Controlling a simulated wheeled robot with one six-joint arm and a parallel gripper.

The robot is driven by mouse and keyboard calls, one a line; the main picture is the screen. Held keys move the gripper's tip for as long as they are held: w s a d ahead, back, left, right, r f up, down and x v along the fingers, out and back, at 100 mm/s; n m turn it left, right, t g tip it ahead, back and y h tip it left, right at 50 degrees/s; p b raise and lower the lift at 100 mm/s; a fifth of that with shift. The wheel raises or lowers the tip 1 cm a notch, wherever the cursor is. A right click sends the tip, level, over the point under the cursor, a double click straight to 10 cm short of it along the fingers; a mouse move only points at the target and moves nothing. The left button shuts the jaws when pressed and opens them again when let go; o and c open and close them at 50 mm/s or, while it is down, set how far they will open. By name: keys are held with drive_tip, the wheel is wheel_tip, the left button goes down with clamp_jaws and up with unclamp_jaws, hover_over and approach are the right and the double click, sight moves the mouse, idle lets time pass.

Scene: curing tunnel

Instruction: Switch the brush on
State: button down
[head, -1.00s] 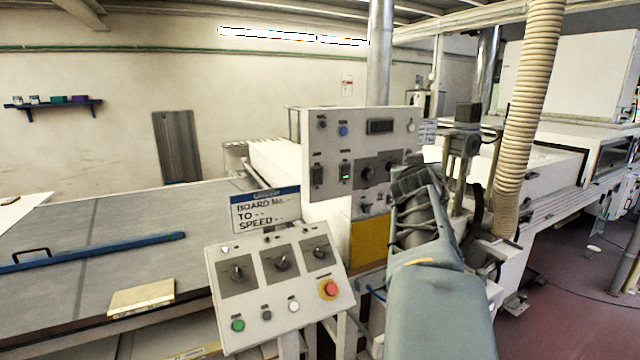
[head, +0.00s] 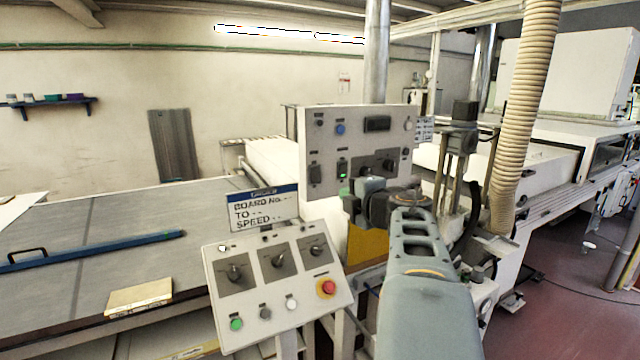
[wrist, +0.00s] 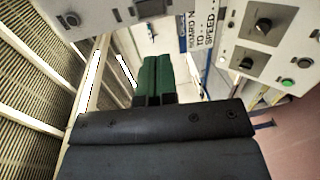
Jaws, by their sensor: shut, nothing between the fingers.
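The upright grey control panel (head: 318,125) stands mid-view with a blue button, dark switches and knobs. The sloped panel (head: 217,290) in front has several rotary knobs, a green button (head: 236,324), a white button and a red stop button (head: 327,287). I cannot read which control is marked for the brush. My gripper (head: 347,205) is just below the upright panel's lower part, apart from the sloped panel. In the wrist view its green fingers (wrist: 156,78) are together and empty. The sloped panel (wrist: 278,45) shows at right there.
A board sign (head: 264,210) stands behind the sloped panel. A flat grey table (head: 110,235) with a blue bar (head: 100,250) lies to the left. A ribbed hose (head: 520,120) and a metal post stand to the right of my arm. Floor is open at far right.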

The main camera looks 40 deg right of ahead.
sight(316, 181)
drive_tip(key=w, duration=0.4)
drive_tip(key=w+d+f+p, duration=0.1)
drive_tip(key=w, duration=0.4)
drive_tip(key=w+d+p, duration=0.1)
drive_tip(key=w, duration=0.4)
drive_tip(key=shift+f, duration=0.35)
drive_tip(key=shift+s, duration=0.1)
